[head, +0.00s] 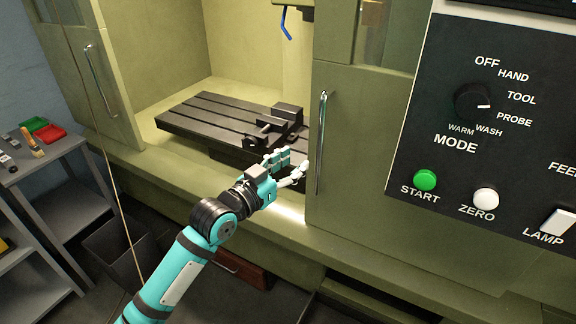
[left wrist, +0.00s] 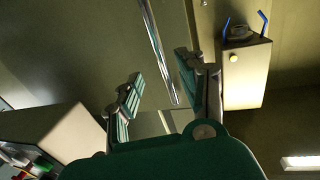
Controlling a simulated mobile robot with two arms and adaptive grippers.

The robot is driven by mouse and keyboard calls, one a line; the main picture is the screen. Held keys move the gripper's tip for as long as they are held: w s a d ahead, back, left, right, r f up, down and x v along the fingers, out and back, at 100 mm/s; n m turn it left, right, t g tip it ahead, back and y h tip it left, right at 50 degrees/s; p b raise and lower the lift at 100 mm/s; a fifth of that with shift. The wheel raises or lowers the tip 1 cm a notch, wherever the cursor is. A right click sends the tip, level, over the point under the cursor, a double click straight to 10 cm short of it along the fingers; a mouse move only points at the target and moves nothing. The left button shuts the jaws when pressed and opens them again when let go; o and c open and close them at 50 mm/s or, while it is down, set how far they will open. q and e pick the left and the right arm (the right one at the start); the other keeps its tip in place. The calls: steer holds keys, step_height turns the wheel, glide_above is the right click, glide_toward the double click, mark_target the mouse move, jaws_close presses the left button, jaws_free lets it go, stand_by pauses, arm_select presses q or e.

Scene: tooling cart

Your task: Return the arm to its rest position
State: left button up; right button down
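My left arm, teal and black, reaches in from the bottom of the head view. Its left gripper (head: 286,168) is in front of the machine's door opening, just left of the right door's vertical metal handle (head: 321,143). The two fingers are spread apart with nothing held. In the left wrist view the open left gripper (left wrist: 160,92) shows the shiny handle (left wrist: 161,45) in the gap between its fingers, seemingly beyond them. No contact with the handle shows. My right arm and gripper are not in view.
The machine's doors stand apart, showing a dark slotted table (head: 215,120) with a vise inside. A control panel (head: 490,130) is at right. A grey cart (head: 45,165) with red and green trays stands at left. A dark bin (head: 125,250) is on the floor.

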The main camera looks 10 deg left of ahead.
arm_select(q)
steer(key=shift+s+a, duration=0.25)
steer(key=shift+s, duration=0.2)
steer(key=shift+f, duration=0.1)
